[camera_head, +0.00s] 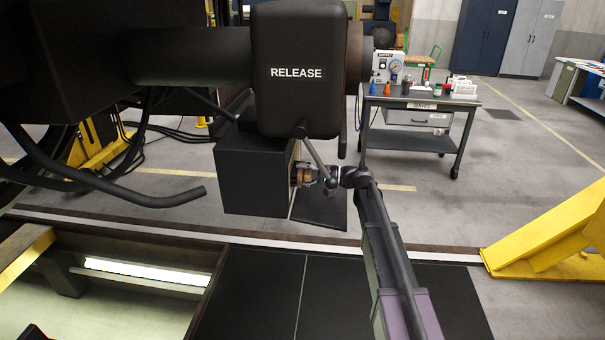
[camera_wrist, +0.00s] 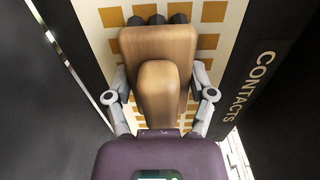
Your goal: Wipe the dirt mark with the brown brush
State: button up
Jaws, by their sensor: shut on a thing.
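The brown brush (camera_wrist: 158,50) has a wooden body and handle, with dark rounded tufts at its far edge in the wrist view. My gripper (camera_wrist: 161,96) is shut on its handle, one finger on each side. The brush is in front of a pale panel with gold squares (camera_wrist: 213,12); I cannot tell whether it touches. In the head view, my gripper (camera_head: 318,179) and the brush (camera_head: 304,177) are at the right side of a black box (camera_head: 252,180). I cannot make out a dirt mark; the brush hides part of the panel.
Dark walls flank the panel, the right one labelled CONTACTS (camera_wrist: 250,80). A black RELEASE housing (camera_head: 298,100) hangs just above the arm. A work table (camera_head: 420,103) stands behind, and a yellow stand (camera_head: 555,235) at right. Floor between them is clear.

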jog(key=shift+s, duration=1.4)
jog(key=shift+r, duration=0.1)
jog(key=shift+w+a+r+p, duration=0.1)
jog(key=shift+r+p, duration=0.1)
jog(key=shift+p, duration=0.1)
jog(key=shift+w, duration=0.1)
jog(key=shift+w, duration=1.65)
jog(key=shift+w, duration=0.15)
